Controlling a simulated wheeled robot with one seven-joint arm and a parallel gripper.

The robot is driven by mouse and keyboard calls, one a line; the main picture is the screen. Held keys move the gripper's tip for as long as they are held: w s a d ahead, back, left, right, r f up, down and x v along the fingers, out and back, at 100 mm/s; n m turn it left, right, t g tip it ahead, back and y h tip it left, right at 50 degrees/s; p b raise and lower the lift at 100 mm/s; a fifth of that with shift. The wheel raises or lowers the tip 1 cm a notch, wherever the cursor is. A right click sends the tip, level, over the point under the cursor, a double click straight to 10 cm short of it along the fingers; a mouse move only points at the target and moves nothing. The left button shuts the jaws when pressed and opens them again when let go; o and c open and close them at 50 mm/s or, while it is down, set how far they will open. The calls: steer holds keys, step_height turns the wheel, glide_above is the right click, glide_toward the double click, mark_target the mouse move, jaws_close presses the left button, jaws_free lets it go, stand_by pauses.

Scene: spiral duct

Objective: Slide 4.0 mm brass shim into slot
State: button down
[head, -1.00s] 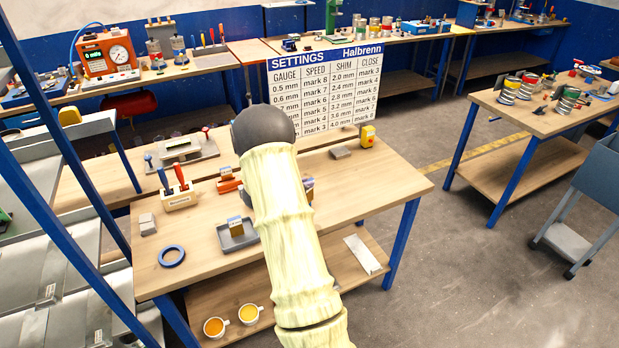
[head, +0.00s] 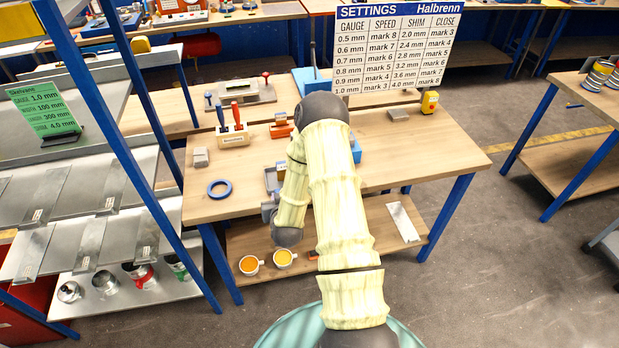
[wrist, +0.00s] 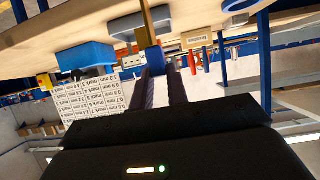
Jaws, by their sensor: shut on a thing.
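In the wrist view my gripper (wrist: 163,88) is shut on a brass shim (wrist: 145,22), a narrow strip with a blue part between the fingertips. The shim's far end runs up to the picture's top edge, in front of the bench. I cannot read its thickness. A grey tray (head: 270,180) lies on the bench, partly behind my arm. Blue parts (head: 356,150) show just right of my arm. I cannot make out the slot in either view.
The settings board (head: 395,50) stands at the bench's rear. A green card (head: 45,110) reading gauge 1.0 mm and 4.0 mm is on the left rack. A tool holder (head: 233,135), blue ring (head: 219,188) and yellow box (head: 430,101) are on the bench.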

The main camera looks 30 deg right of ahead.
steer(key=s+a+f+n+y+b, duration=0.2)
steer(key=a+f+b, duration=0.4)
steer(key=a, duration=0.5)
step_height(320, 180, down, 2)
steer(key=shift+s+a+f+n+t+y+b, duration=0.2)
steer(key=shift+s+f+n+t+y+b, duration=0.15)
steer(key=shift+n+y, duration=0.65)
steer(key=shift+d+r, duration=0.1)
steer(key=shift+d, duration=0.05)
